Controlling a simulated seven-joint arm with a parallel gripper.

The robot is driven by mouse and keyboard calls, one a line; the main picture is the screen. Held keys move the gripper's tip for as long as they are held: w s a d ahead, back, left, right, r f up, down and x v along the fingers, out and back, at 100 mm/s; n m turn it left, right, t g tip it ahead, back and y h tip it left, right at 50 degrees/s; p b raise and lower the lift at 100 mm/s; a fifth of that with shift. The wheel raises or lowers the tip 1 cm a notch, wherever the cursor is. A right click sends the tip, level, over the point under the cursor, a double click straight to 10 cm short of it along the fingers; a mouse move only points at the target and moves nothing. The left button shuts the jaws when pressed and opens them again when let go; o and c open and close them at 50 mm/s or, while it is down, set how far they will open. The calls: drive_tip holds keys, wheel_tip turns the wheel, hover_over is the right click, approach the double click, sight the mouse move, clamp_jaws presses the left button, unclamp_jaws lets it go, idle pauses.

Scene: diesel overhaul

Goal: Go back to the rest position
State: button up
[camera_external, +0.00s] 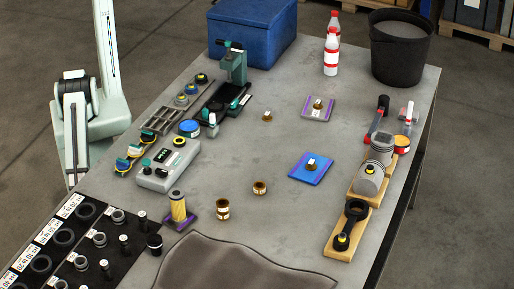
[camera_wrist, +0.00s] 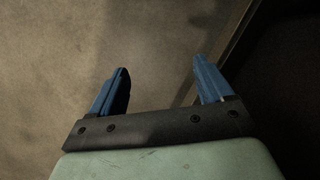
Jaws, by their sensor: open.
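My gripper (camera_wrist: 159,82) shows in the wrist view with its two blue fingers spread apart and nothing between them. Beneath it is a plain brownish surface that looks like the floor, with a dark edge at the right. In the external view only part of my pale green arm shows, at the left beside the table (camera_external: 240,150). My gripper is outside that view.
The table holds a blue box (camera_external: 252,33), a dark bucket (camera_external: 400,48), red and white bottles (camera_external: 331,55), a green press (camera_external: 233,68), a grey device (camera_external: 168,166), wooden blocks with engine parts (camera_external: 347,228), and a dark parts mat (camera_external: 80,245). Its middle is largely clear.

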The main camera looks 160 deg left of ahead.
drive_tip(key=s+a+g, duration=0.1)
drive_tip(key=s+a, duration=0.2)
drive_tip(key=s, duration=0.3)
drive_tip(key=s+a+f+n+g, duration=0.1)
drive_tip(key=s+a, duration=0.2)
drive_tip(key=s, duration=0.3)
drive_tip(key=s+a+n+g, duration=0.1)
drive_tip(key=s+a, duration=0.1)
drive_tip(key=s, duration=0.3)
drive_tip(key=shift+s+a+f, duration=0.15)
drive_tip(key=shift+s+a, duration=0.25)
